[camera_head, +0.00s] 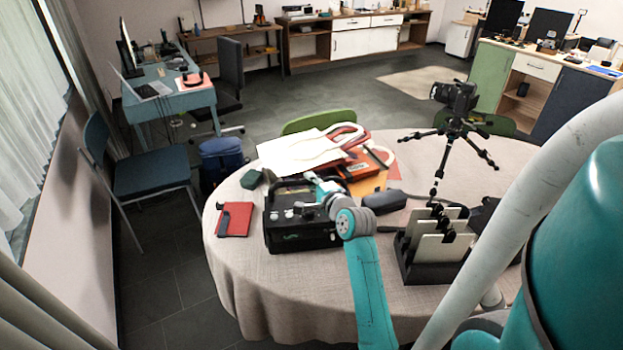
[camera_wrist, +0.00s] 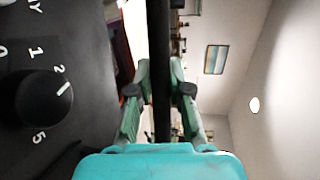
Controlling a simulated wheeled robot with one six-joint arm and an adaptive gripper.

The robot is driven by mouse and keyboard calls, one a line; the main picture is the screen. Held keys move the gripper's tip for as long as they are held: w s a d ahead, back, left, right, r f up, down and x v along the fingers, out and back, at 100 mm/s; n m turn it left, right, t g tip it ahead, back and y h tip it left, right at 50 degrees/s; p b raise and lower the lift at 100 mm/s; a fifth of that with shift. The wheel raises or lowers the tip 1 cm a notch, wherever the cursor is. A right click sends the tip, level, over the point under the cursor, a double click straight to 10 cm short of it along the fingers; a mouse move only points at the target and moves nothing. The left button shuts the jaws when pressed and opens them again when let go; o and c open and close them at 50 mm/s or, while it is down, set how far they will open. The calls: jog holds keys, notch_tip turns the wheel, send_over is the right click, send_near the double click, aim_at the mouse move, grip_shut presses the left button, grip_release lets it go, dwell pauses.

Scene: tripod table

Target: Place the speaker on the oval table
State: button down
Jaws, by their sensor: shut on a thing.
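The speaker (camera_head: 300,232) is a black box with a top handle and knobs, at the front left of the oval table (camera_head: 250,290) in the head view. It is upright; I cannot tell whether its base touches the cloth. My gripper (camera_head: 318,184) is at the top of the speaker, partly hidden behind my arm. In the wrist view my gripper (camera_wrist: 161,78) has its fingers on either side of the speaker's black handle bar, shut on it. The speaker's knob panel (camera_wrist: 45,95) fills the left of that view.
A red notebook (camera_head: 236,219) lies left of the speaker. Papers (camera_head: 295,152) and an orange-red bag or folder (camera_head: 370,180) lie behind it. A black case (camera_head: 385,201), a black rack (camera_head: 433,270) and a camera tripod (camera_head: 437,170) stand to the right. The table's front left edge is clear.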

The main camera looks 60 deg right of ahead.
jog(key=c, duration=1.1)
grip_release()
jog(key=shift+f, duration=0.1)
jog(key=v, duration=1.2)
jog(key=s+a+f+n+y, duration=0.15)
jog(key=a+f+n, duration=0.35)
jog(key=a, duration=0.7)
jog(key=s+a+f+n+y, duration=0.15)
jog(key=a+f+n, duration=0.4)
jog(key=a, duration=0.65)
jog(key=s+a+r+n+y, duration=0.1)
jog(key=s+a+n+y, duration=0.2)
jog(key=s+a+n, duration=0.4)
jog(key=s+a+r+n+t+y, duration=0.1)
jog(key=s+a+n+y, duration=0.2)
jog(key=s+a+n, duration=0.4)
jog(key=s+n, duration=0.1)
jog(key=s, duration=0.2)
jog(key=shift+s+r, duration=0.3)
jog(key=shift+s, duration=0.1)
jog(key=shift+a, duration=0.1)
